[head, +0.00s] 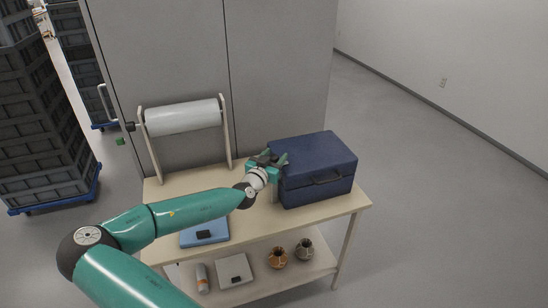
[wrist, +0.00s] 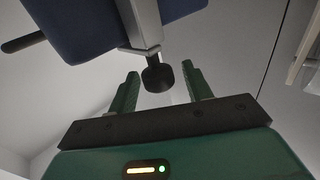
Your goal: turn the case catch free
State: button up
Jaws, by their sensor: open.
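The dark blue case (head: 312,160) stands closed on the right part of the bench top. It fills the top left of the wrist view (wrist: 85,25). A grey metal catch arm (wrist: 146,22) runs down its side in that view and ends in a dark knob (wrist: 158,76). My gripper (head: 277,160) is at the left side of the case. In the wrist view my gripper (wrist: 160,74) is open, with the knob showing between its two green fingers. Clear gaps show on both sides of the knob. I cannot tell how deep the knob sits between the fingers.
A paper roll (head: 183,117) on a wooden stand is at the bench's back left. A light blue box with a black top piece (head: 204,234) lies below my arm. The lower shelf (head: 300,281) holds two patterned pots, a pale box and a cylinder. Grey cabinets stand behind.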

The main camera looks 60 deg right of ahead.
jog(key=c, duration=1)
jog(key=shift+o, duration=0.2)
jog(key=shift+s+n+t, duration=0.1)
jog(key=shift+n+t, duration=0.3)
jog(key=shift+t, duration=0.2)
jog(key=n+t+y, duration=0.1)
jog(key=n+t, duration=0.2)
jog(key=t, duration=0.2)
jog(key=shift+s+d+r, duration=0.1)
jog(key=n+t+y, duration=0.2)
jog(key=t, duration=0.1)
jog(key=n+t+y, duration=0.2)
jog(key=n+t, duration=0.1)
jog(key=n+t+y, duration=0.4)
jog(key=y, duration=0.1)
jog(key=shift+n+y, duration=0.3)
jog(key=n+t+y, duration=0.1)
jog(key=n+y, duration=0.1)
jog(key=y, duration=0.1)
jog(key=n+y, duration=0.2)
jog(key=y, duration=0.2)
jog(key=shift+w+n+t, duration=0.2)
jog(key=shift+n+t, duration=0.1)
jog(key=shift+t, duration=0.1)
jog(key=shift+y, duration=0.4)
